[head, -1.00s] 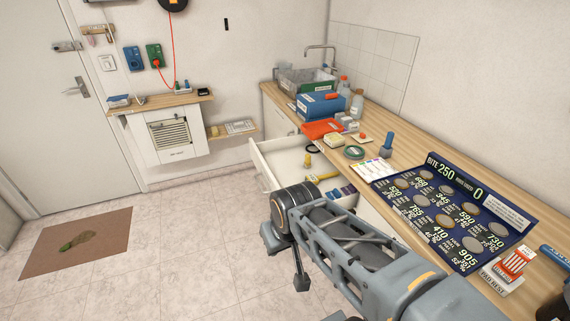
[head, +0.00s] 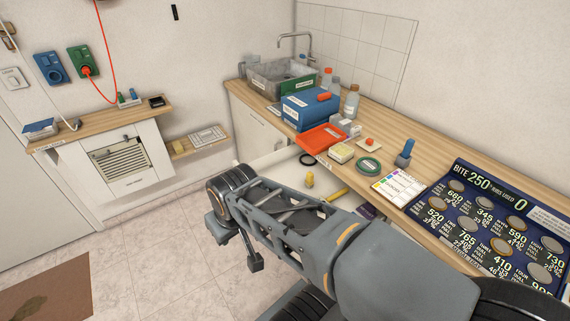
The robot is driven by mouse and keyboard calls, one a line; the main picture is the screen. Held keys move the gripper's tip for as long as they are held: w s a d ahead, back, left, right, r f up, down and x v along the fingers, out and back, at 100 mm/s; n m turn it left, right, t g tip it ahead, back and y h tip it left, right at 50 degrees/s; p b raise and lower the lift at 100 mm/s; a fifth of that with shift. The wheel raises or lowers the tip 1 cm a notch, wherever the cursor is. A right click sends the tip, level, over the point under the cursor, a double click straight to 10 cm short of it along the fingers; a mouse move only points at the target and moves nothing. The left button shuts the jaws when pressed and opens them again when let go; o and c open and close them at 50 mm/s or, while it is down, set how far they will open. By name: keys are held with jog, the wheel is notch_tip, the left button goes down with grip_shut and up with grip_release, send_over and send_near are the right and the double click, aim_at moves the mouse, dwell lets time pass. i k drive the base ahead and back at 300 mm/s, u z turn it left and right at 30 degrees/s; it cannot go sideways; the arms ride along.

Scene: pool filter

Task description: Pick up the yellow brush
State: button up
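A yellow long-handled item (head: 338,195), which looks like the brush, lies in the open white drawer (head: 268,172) under the counter. My arm hides part of it, so I cannot make out its bristles. A smaller upright yellow object (head: 309,180) stands left of it in the drawer. My gripper (head: 238,246) hangs over the floor at the end of my arm, left of the drawer and apart from the brush. Its two fingers look spread, with floor showing between them and nothing held.
The wooden counter (head: 388,140) holds a blue box (head: 308,112), an orange-red tray (head: 322,137), bottles, a green tape ring (head: 368,167) and a dark coin board (head: 500,225). A sink stands at the back.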

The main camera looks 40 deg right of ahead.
aim_at(309, 183)
jog(key=i, duration=2.85)
jog(key=z, duration=3.5)
